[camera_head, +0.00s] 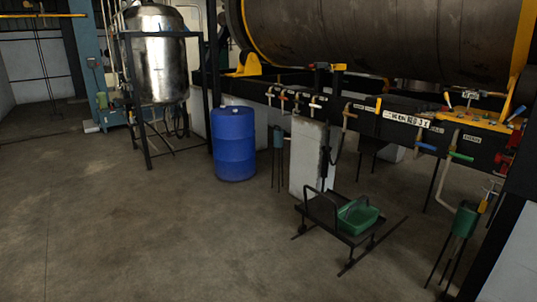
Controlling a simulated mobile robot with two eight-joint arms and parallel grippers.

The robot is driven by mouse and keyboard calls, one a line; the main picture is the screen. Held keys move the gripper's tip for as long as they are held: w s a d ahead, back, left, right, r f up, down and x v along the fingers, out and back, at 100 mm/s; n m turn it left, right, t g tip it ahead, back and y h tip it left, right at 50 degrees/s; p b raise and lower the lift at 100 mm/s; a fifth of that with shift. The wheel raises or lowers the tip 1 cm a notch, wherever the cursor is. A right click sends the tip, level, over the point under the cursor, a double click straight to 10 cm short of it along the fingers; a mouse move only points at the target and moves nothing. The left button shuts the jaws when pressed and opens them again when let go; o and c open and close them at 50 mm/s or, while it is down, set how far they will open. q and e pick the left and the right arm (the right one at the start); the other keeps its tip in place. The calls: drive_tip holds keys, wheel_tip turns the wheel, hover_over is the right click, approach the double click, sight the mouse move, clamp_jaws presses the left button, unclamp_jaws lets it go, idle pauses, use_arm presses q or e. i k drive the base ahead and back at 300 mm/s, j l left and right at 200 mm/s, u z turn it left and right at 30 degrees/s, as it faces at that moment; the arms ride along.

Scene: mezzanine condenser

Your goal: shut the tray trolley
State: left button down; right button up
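A low dark tray trolley (313,208) stands on the concrete floor at the lower right of the middle. Whether the trolley is open or shut is hard to tell at this size. Neither of my grippers shows in the head view.
A pale pillar (308,155) stands right behind the trolley, with a blue barrel (234,145) to the left. A large horizontal cylinder (380,35) sits above a black beam with valves. A green funnel (466,219) is at right. The floor at left and front is clear.

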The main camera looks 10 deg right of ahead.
sight(320, 209)
drive_tip(key=i+l+z, duration=0.5)
drive_tip(key=i+l, duration=0.25)
drive_tip(key=i, duration=0.2)
drive_tip(key=i+l, duration=0.25)
drive_tip(key=l, duration=0.15)
drive_tip(key=i, duration=0.85)
drive_tip(key=i+z, duration=0.15)
drive_tip(key=i, duration=0.65)
drive_tip(key=i+j, duration=0.15)
drive_tip(key=i, duration=0.7)
drive_tip(key=l+z, duration=0.05)
